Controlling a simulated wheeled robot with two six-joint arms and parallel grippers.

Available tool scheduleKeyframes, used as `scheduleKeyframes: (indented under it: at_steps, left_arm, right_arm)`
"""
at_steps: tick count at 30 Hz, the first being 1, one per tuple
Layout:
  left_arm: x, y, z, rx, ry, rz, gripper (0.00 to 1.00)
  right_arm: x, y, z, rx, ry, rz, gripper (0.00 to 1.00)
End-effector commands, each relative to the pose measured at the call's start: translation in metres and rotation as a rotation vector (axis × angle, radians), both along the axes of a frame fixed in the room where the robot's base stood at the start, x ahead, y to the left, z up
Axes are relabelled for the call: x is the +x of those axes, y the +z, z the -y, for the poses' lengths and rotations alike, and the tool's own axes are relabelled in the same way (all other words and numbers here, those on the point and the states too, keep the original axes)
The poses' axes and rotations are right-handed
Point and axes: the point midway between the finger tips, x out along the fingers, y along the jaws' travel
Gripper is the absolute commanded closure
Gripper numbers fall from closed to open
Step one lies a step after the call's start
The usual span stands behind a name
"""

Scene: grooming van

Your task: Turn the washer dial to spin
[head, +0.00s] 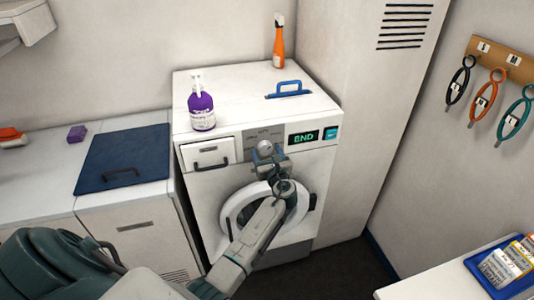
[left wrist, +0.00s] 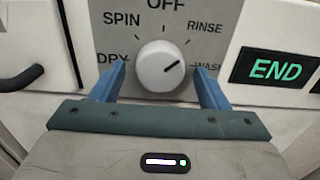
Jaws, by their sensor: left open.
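The washer (head: 258,165) stands against the back wall with its round door in front. Its dial (head: 265,147) is a light round knob on a grey panel; in the left wrist view the dial (left wrist: 163,66) has a dark pointer line aimed up and right, between RINSE and WASH. SPIN (left wrist: 122,19) is printed at the upper left, DRY at the left and OFF at the top. My left gripper (left wrist: 161,80) is open, with one blue finger on each side of the dial and visible gaps to it. In the head view my left gripper (head: 268,163) partly covers the panel.
A display (head: 303,137) reading END sits right of the dial, beside a teal button (head: 330,134). A drawer with a dark handle (head: 211,164) is on the left.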

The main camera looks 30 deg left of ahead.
Motion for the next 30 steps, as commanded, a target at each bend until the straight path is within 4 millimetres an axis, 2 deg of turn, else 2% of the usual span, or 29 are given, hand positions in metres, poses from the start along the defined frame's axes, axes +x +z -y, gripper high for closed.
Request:
scheduleKeyframes:
  at_steps: [2,8,20,30]
  left_arm:
    - [0.000,0.000,0.000,0.000,0.000,0.000,0.35]
    - [0.000,0.000,0.000,0.000,0.000,0.000,0.75]
    - [0.000,-0.002,0.000,-0.041,0.000,0.049,0.76]
    - [0.001,-0.004,0.001,-0.206,0.000,0.244,0.76]
  right_arm:
    - [0.000,0.000,0.000,0.000,0.000,0.000,0.64]
    - [0.000,0.000,0.000,0.000,0.000,-0.001,0.64]
    - [0.000,-0.009,0.000,0.000,0.000,-0.001,0.64]
    - [0.000,-0.036,0.000,0.000,0.000,0.000,0.64]
